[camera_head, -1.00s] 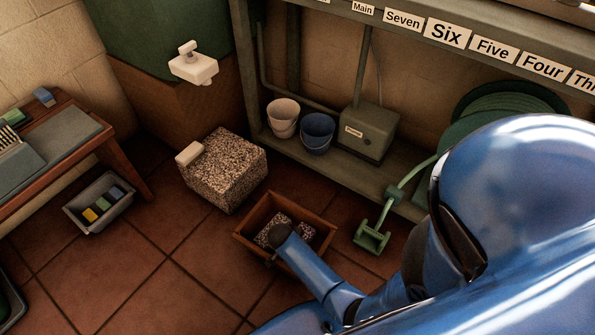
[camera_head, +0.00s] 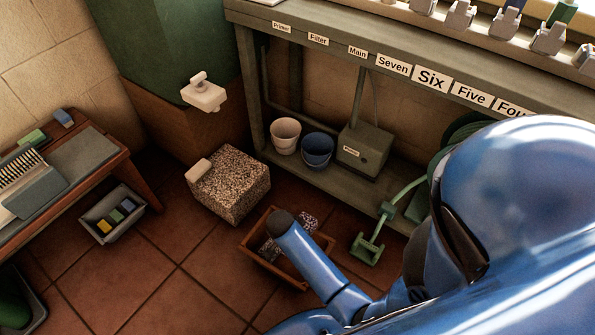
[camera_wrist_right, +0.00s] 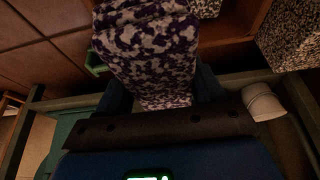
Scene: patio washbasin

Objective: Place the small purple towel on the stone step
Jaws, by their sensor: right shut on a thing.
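In the right wrist view my right gripper (camera_wrist_right: 160,90) is shut on the small purple towel (camera_wrist_right: 148,45), which has a purple-and-white mottled pattern. In the head view the arm hides most of my right gripper (camera_head: 282,222) above the wooden crate (camera_head: 262,264), and part of the towel (camera_head: 308,219) shows beside it. The stone step (camera_head: 238,190) is a speckled block behind and left of the crate; it also shows at the right of the wrist view (camera_wrist_right: 290,38). My left gripper is not in view.
A small white block (camera_head: 198,170) lies on the step's left edge. A white bucket (camera_head: 286,136) and a blue bucket (camera_head: 317,149) stand on the lower shelf. A green stand (camera_head: 366,250) is right of the crate. A grey bin (camera_head: 100,232) is at left, with clear tiles between.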

